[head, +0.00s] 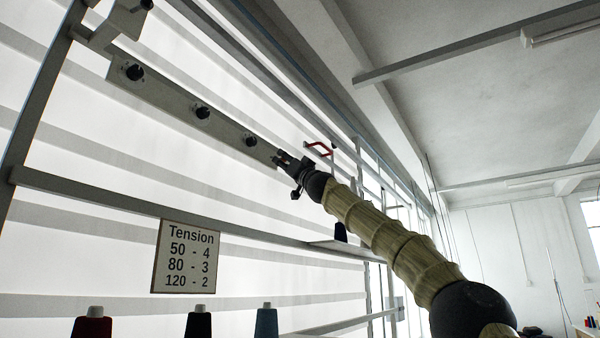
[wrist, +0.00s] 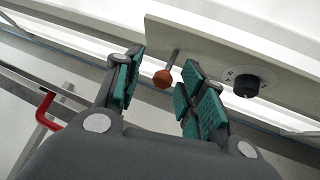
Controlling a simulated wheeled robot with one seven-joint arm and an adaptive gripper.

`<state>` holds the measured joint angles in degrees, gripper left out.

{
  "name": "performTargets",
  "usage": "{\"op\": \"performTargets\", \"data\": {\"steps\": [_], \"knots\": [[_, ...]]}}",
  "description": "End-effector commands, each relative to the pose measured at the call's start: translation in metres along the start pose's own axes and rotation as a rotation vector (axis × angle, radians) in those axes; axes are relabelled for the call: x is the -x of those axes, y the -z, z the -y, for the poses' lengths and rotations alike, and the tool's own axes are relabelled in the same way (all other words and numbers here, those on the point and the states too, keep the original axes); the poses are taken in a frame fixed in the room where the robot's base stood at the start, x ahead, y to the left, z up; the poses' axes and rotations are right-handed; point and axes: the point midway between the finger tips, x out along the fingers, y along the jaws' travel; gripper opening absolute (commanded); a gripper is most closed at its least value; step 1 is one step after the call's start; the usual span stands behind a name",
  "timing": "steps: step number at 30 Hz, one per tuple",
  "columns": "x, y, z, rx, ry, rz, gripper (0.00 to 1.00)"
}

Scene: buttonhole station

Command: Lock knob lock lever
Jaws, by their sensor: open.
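The lock lever (wrist: 163,78) shows in the wrist view as a thin grey stem with an orange-brown ball end, in front of the end of a pale panel (wrist: 210,50). A black knob (wrist: 246,85) with small marks around it sits to its right on the panel. My gripper (wrist: 160,88) is open, with teal pads, and the ball shows in the gap between its fingers. I cannot tell whether a pad touches it. In the head view my gripper (head: 280,157) is at the right end of the knob panel (head: 170,95) and hides the lever.
More black knobs (head: 202,112) line the panel. A red handle (head: 320,147) is beyond my gripper, also in the wrist view (wrist: 45,108). A tension sign (head: 186,257) hangs below the rail (head: 110,210). Thread cones (head: 198,322) stand at the bottom. The room at right is open.

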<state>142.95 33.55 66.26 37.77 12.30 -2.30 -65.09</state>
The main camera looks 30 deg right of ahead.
Motion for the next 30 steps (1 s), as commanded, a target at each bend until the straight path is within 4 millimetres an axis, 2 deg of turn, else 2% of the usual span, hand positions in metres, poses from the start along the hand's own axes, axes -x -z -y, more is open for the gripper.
{"op": "performTargets", "data": {"steps": [30], "knots": [[0.101, 0.002, -0.002, -0.001, -0.001, -0.002, 0.4]]}}
